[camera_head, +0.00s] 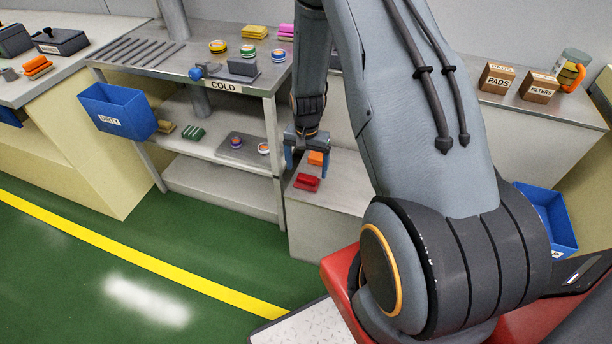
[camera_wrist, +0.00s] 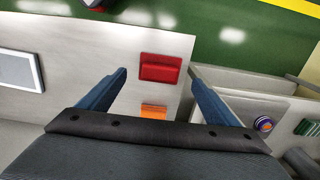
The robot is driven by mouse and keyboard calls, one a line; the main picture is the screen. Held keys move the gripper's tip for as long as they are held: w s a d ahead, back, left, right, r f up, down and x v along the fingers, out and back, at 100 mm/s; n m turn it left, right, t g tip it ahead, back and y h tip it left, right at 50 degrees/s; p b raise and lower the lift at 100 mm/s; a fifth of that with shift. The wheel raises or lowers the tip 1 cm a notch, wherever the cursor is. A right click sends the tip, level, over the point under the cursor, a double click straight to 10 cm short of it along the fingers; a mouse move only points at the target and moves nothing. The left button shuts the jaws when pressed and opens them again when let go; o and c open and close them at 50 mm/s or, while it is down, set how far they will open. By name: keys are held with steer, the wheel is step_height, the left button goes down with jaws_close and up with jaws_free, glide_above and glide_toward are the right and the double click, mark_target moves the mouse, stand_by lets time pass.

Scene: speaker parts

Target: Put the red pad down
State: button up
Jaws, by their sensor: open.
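The red pad (camera_head: 307,182) lies flat on a pale grey counter (camera_head: 335,205), near its edge by the cold shelf. In the wrist view the red pad (camera_wrist: 160,68) lies beyond and between my fingertips, touching neither. My gripper (camera_head: 305,160) is open and empty above the counter; in the wrist view its two blue fingers (camera_wrist: 158,75) stand wide apart. An orange pad (camera_head: 316,158) lies just behind the red one. In the wrist view the orange pad (camera_wrist: 154,111) shows closer to the gripper's body, partly hidden by it.
A shelf marked COLD (camera_head: 222,86) stands directly left of the counter. A blue bin (camera_head: 118,110) hangs at its left side. Boxes marked PADS (camera_head: 497,78) and FILTERS (camera_head: 539,88) stand at the back right. My arm hides the counter's middle. Green floor is clear at front left.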

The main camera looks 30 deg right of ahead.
step_height(320, 180, up, 6)
steer(key=r, duration=0.1)
step_height(320, 180, up, 13)
steer(key=n, duration=0.4)
glide_above(306, 178)
steer(key=s+a, duration=0.6)
steer(key=s, duration=0.2)
steer(key=s+a+r+n, duration=0.2)
steer(key=s+r, duration=0.2)
steer(key=s, duration=0.2)
steer(key=s+a+r+n, duration=0.2)
steer(key=s+r, duration=0.2)
steer(key=s, duration=0.2)
steer(key=shift+s+a+n, duration=0.3)
steer(key=shift+s, duration=0.05)
steer(key=shift+a+r, duration=0.25)
steer(key=shift+a, duration=0.35)
steer(key=shift+c, duration=0.4)
